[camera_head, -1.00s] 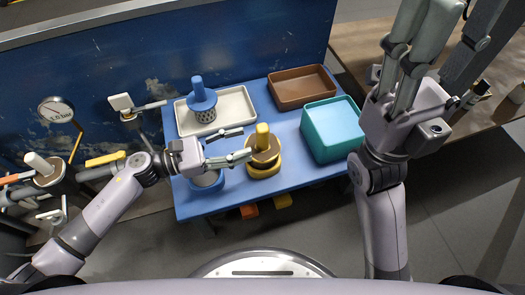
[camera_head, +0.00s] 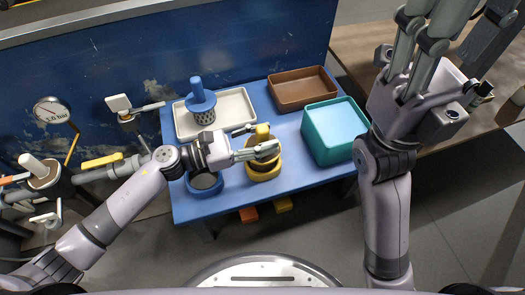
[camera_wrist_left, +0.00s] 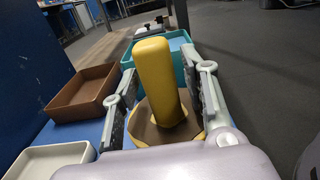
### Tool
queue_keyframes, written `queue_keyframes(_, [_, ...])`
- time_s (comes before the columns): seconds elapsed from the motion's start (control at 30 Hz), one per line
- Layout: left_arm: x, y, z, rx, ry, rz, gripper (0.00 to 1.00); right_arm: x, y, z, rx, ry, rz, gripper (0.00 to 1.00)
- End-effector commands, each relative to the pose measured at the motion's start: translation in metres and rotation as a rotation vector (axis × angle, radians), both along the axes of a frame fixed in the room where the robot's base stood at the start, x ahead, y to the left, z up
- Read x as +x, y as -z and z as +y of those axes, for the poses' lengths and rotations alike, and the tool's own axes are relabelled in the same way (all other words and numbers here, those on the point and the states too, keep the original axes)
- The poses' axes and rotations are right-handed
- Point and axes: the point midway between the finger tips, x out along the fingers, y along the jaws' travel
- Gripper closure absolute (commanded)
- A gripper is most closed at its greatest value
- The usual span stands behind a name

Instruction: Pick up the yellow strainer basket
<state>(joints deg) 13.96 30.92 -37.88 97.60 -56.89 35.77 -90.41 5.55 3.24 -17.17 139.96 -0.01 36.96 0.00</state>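The yellow strainer basket has an upright yellow handle (camera_head: 262,132) above a round brownish top with a yellow edge. It sits in a yellow bowl-like holder (camera_head: 264,174) on the blue table; its lower part is hidden. My left gripper (camera_head: 255,141) is open, with one finger on each side of the handle. In the left wrist view the handle (camera_wrist_left: 158,80) stands between the open fingers, with visible gaps to both. My right gripper (camera_head: 455,45) is raised at the upper right, fingers spread and empty, away from the basket.
A blue strainer (camera_head: 201,100) stands in a white tray (camera_head: 242,103) at the back left. A blue bowl (camera_head: 205,184) is beneath my left wrist. A brown tray (camera_head: 302,90) and a teal bin (camera_head: 335,131) are to the right. A gauge (camera_head: 53,112) stands at far left.

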Motion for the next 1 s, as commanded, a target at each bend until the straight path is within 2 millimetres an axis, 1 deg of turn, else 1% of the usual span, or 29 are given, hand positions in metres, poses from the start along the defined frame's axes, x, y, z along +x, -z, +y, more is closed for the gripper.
queue_keyframes(0.03, [-0.0001, 0.0001, 0.0002, 0.000, 0.000, 0.000, 0.65, -0.0001, 0.0000, 0.0001, 0.000, 0.000, 0.000, 0.56])
queue_keyframes(0.07, [-0.0001, 0.0001, 0.0002, 0.000, 0.000, 0.000, 0.67, -0.0001, 0.0000, 0.0001, 0.000, 0.000, 0.000, 0.56])
queue_keyframes(0.57, [-0.0001, 0.0001, 0.0003, 0.000, 0.000, 0.000, 1.00, -0.0004, 0.0001, 0.0002, -0.001, -0.001, -0.001, 0.56])
queue_keyframes(1.0, [0.0000, 0.0002, 0.0004, 0.000, 0.000, 0.000, 1.00, 0.0000, 0.0008, 0.0004, -0.002, -0.001, 0.002, 0.56])
